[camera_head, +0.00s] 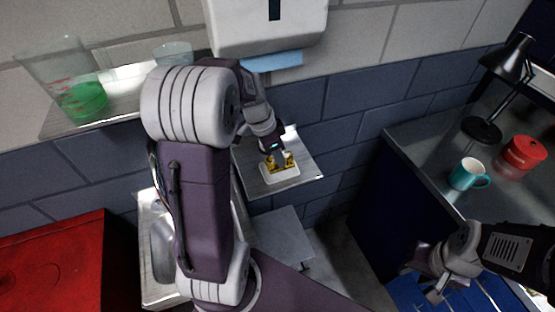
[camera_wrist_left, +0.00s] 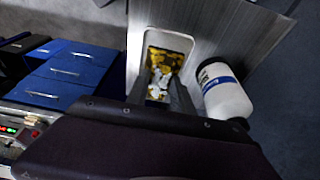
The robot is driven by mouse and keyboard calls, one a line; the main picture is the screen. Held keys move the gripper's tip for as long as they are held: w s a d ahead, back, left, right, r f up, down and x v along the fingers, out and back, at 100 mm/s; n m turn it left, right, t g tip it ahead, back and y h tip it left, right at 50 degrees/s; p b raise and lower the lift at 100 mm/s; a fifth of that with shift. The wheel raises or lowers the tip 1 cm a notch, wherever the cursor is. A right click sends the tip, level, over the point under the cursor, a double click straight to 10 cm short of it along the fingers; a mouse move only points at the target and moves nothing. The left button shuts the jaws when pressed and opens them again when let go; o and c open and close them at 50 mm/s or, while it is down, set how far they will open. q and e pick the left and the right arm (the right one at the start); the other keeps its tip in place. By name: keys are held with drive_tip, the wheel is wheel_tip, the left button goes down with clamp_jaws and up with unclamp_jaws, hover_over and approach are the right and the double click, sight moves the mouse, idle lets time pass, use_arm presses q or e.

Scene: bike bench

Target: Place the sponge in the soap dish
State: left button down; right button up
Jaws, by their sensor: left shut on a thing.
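The soap dish (camera_head: 282,176) is a small white tray on a metal wall shelf, in the middle of the head view. It also shows in the left wrist view (camera_wrist_left: 186,44), under my fingers. The sponge (camera_wrist_left: 159,66) is yellow with pale patches and lies within the dish's outline there. My left gripper (camera_head: 280,160) points down over the dish and is shut on the sponge, with a finger on each side. Whether the sponge touches the dish floor is hidden. My right gripper (camera_head: 434,279) is far off at the lower right, with nothing visible in it.
A towel dispenser (camera_head: 268,30) hangs above the shelf (camera_head: 312,169). A counter at the right holds a teal mug (camera_head: 467,174), red pot (camera_head: 523,154) and lamp (camera_head: 508,62). A red cabinet (camera_head: 55,265) is at left.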

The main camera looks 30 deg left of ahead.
use_arm(q)
drive_tip(key=x, duration=0.2)
drive_tip(key=shift+s+a+f, duration=0.1)
drive_tip(key=shift+a+f, duration=0.05)
drive_tip(key=shift+f, duration=0.45)
drive_tip(key=c, duration=1.3)
unclamp_jaws()
drive_tip(key=shift+o, duration=1)
drive_tip(key=shift+r, duration=0.1)
